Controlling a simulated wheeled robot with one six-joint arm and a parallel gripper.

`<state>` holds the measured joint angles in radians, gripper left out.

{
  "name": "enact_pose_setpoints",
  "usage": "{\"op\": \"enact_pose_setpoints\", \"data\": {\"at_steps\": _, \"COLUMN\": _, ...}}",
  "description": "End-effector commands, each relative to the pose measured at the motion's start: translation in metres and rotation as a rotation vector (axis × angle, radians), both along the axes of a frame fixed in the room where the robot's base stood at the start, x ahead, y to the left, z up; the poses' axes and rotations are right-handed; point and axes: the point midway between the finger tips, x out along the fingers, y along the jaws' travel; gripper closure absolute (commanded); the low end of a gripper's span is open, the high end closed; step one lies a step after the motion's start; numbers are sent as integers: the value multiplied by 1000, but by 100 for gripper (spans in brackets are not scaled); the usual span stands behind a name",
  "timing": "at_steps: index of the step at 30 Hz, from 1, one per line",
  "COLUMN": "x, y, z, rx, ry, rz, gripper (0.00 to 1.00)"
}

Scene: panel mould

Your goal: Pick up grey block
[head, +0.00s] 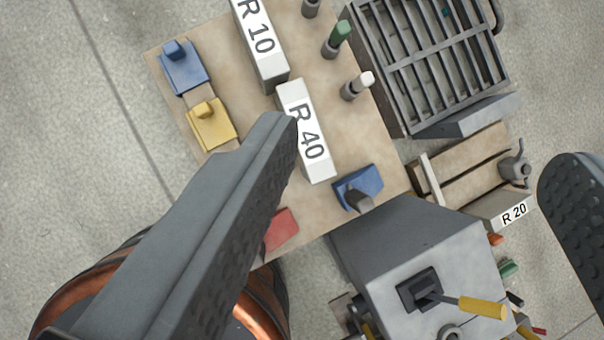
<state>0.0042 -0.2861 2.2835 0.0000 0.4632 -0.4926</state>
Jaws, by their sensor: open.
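My gripper (428,145) is open, its left finger crossing the lower left and its right finger at the right edge. No plain small grey block stands out, and I cannot tell which thing is meant. A large grey box (385,240) with a yellow-handled lever stands low between the fingers. A grey wedge-like piece (468,117) lies beside the grate, also between them. Two pale grey-white bars, marked R 10 (258,45) and R 40 (318,165), lie on the tan board (232,110). The left fingertip overlaps the R 40 bar in the picture; I cannot tell whether they touch.
The board also bears blue blocks (184,72) (357,184), a yellow block (211,125), a red block (281,230) and several pegs (337,40). A dark metal grate (425,60) stands upper right, above a wooden R 20 box (485,205). Concrete floor (70,150) is clear at left.

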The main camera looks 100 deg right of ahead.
Motion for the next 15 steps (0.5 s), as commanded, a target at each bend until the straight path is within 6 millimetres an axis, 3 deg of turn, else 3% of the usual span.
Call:
{"op": "enact_pose_setpoints", "data": {"at_steps": 6, "x": 24, "y": -1, "z": -59, "rx": -52, "ry": 166, "rz": 77, "gripper": 29}}
{"op": "enact_pose_setpoints", "data": {"at_steps": 15, "x": 43, "y": -1, "z": -139, "rx": -103, "ry": 386, "rz": 196, "gripper": 29}}
